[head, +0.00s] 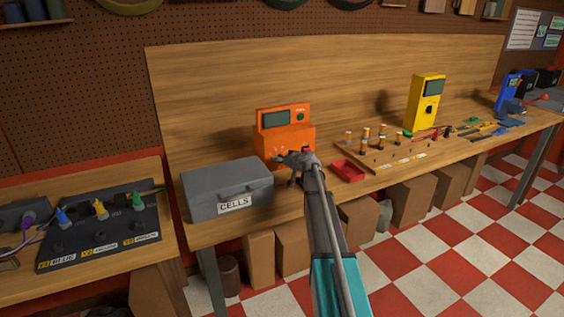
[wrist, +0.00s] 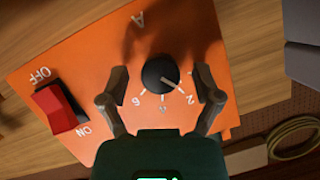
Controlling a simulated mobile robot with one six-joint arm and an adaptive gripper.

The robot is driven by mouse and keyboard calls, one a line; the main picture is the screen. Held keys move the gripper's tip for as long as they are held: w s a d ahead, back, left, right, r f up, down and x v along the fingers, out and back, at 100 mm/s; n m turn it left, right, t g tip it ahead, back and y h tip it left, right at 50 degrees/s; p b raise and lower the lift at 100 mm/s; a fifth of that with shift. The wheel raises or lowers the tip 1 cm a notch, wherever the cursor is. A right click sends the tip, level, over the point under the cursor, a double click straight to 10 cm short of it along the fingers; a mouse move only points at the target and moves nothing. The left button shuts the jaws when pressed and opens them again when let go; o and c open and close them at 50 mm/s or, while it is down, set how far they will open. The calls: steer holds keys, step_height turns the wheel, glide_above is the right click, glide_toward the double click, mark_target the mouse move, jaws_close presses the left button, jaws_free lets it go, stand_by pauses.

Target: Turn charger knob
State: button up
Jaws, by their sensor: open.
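The orange charger (head: 285,137) stands on the wooden bench in the head view, with a screen on its raised back. In the wrist view its orange face (wrist: 195,32) fills the middle. The round black charger knob (wrist: 161,74) has a pale pointer line aimed toward the mark 2. White marks 6 and 2 and the letter A show around it. My gripper (wrist: 158,84) is open, with one finger on each side of the knob and a visible gap on both sides. In the head view my gripper (head: 293,160) is in front of the charger and hides its lower front.
A red rocker switch (wrist: 57,108) marked OFF and ON sits left of the knob. A grey CELLS box (head: 225,188) stands left of the charger. A red tray (head: 348,171) and a wooden board with several cells are on the right. A yellow device (head: 427,101) stands farther right.

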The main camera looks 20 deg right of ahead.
jaws_close()
steer(key=shift+f+m+y+b, duration=0.1)
steer(key=shift+m+y+b, duration=0.35)
steer(key=shift+m, duration=0.35)
steer(key=shift+m+y, duration=0.3)
steer(key=shift+y, duration=0.05)
jaws_free()
